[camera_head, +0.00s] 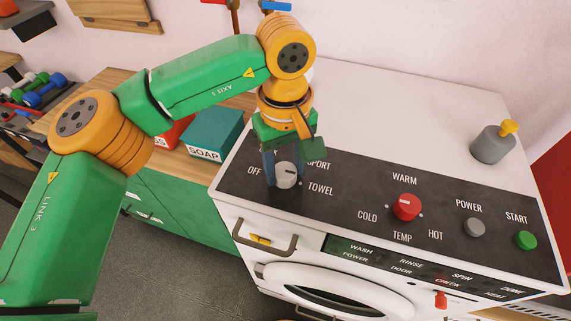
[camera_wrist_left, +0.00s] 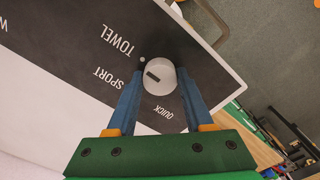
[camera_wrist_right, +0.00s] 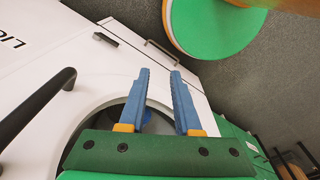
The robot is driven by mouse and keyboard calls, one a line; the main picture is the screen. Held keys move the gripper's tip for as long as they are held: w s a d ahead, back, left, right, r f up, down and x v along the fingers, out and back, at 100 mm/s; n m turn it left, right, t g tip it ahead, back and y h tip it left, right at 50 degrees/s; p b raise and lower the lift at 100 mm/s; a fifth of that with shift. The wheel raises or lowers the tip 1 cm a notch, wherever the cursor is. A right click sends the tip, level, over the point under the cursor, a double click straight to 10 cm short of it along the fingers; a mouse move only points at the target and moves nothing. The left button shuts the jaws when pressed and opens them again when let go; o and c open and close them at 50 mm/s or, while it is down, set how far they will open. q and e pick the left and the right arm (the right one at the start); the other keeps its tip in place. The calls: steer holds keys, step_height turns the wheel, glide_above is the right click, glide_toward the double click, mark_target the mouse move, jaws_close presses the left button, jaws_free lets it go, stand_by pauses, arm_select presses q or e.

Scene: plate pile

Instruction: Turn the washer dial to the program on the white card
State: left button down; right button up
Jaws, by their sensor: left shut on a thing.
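The pale grey program dial (camera_head: 287,177) sits at the left of the washer's black panel (camera_head: 345,190). OFF, SPORT and TOWEL show around it in the head view; QUICK also shows in the left wrist view. My left gripper (camera_head: 283,172) reaches down from above, its blue fingers shut on opposite sides of the dial (camera_wrist_left: 161,80). The dial's dark mark points between SPORT and TOWEL in the left wrist view. My right gripper (camera_wrist_right: 160,72) is open and empty in front of the washer door, seen only in the right wrist view. I see no white card.
A red temperature knob (camera_head: 406,207), grey POWER button (camera_head: 474,227) and green START button (camera_head: 526,240) lie to the right. A grey canister (camera_head: 492,145) stands on the washer top. A teal soap box (camera_head: 215,136) is left of the washer.

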mark_target(285, 170)
arm_select(q)
steer(key=shift+w+r, duration=0.1)
steer(key=c, duration=0.6)
jaws_free()
steer(key=o, duration=0.3)
steer(key=shift+r, duration=0.2)
step_height(285, 170, up, 6)
steer(key=shift+r, duration=0.25)
